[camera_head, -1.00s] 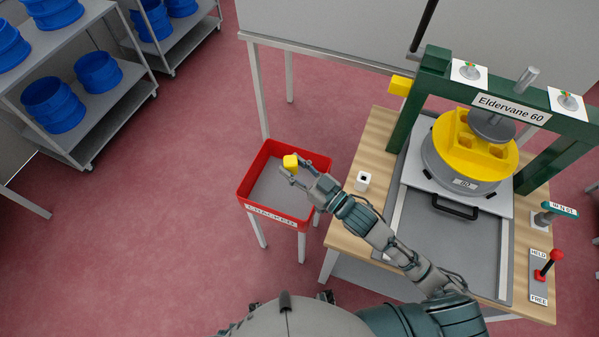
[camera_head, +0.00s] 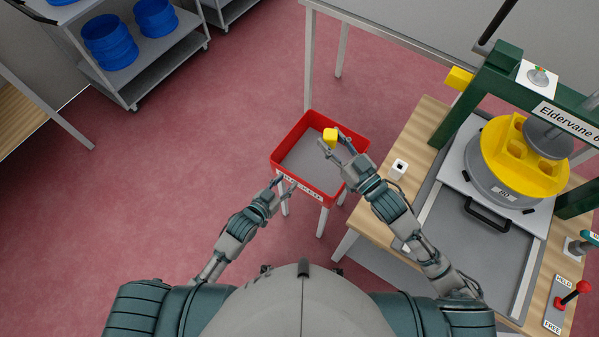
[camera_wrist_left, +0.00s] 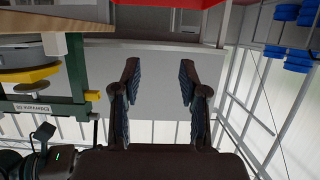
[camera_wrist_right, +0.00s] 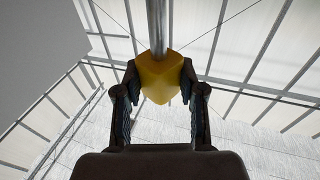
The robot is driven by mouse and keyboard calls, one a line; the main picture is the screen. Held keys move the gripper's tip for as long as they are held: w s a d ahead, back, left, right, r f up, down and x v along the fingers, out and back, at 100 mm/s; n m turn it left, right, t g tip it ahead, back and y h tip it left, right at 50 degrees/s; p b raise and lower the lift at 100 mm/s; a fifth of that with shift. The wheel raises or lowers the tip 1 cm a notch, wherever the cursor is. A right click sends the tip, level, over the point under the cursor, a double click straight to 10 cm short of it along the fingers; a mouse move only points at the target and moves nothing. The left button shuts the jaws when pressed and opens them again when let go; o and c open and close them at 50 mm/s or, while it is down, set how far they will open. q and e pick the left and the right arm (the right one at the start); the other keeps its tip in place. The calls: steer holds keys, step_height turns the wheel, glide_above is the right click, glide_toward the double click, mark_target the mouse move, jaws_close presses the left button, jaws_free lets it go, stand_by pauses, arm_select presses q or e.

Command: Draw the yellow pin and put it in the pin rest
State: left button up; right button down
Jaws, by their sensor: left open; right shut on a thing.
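My right gripper (camera_head: 333,140) is shut on a yellow block-like head (camera_head: 330,135), seen above the red bin. In the right wrist view the yellow head (camera_wrist_right: 160,80) sits between the fingers with a grey metal shaft (camera_wrist_right: 157,25) attached. A small white block (camera_head: 398,170) with a dark square hole, possibly the pin rest, stands on the wooden bench. Another yellow block (camera_head: 460,78) sticks out from the side of the green press frame. My left gripper (camera_head: 282,187) is open and empty by the front left of the bin; its fingers show apart in the left wrist view (camera_wrist_left: 160,80).
The red bin (camera_head: 298,180) on legs bears a front label I cannot read. The bench (camera_head: 385,205) holds the green press (camera_head: 470,100), a grey drum with yellow top (camera_head: 510,160) and a red-knobbed lever (camera_head: 582,287). Blue drums stand on shelves back left. Floor at left is clear.

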mark_target(332, 147)
arm_select(q)
steer(key=s+d+r+m+t+h, duration=0.1)
steer(key=s+d+r+h, duration=0.15)
steer(key=r, duration=0.65)
steer(key=s+d+r+m+h, duration=0.1)
steer(key=s+d+r+h, duration=0.15)
steer(key=r, duration=0.65)
steer(key=x, duration=1.2)
steer(key=shift+w, duration=0.1)
jaws_close()
steer(key=shift+m, duration=0.3)
arm_select(e)
steer(key=c, duration=0.6)
jaws_free()
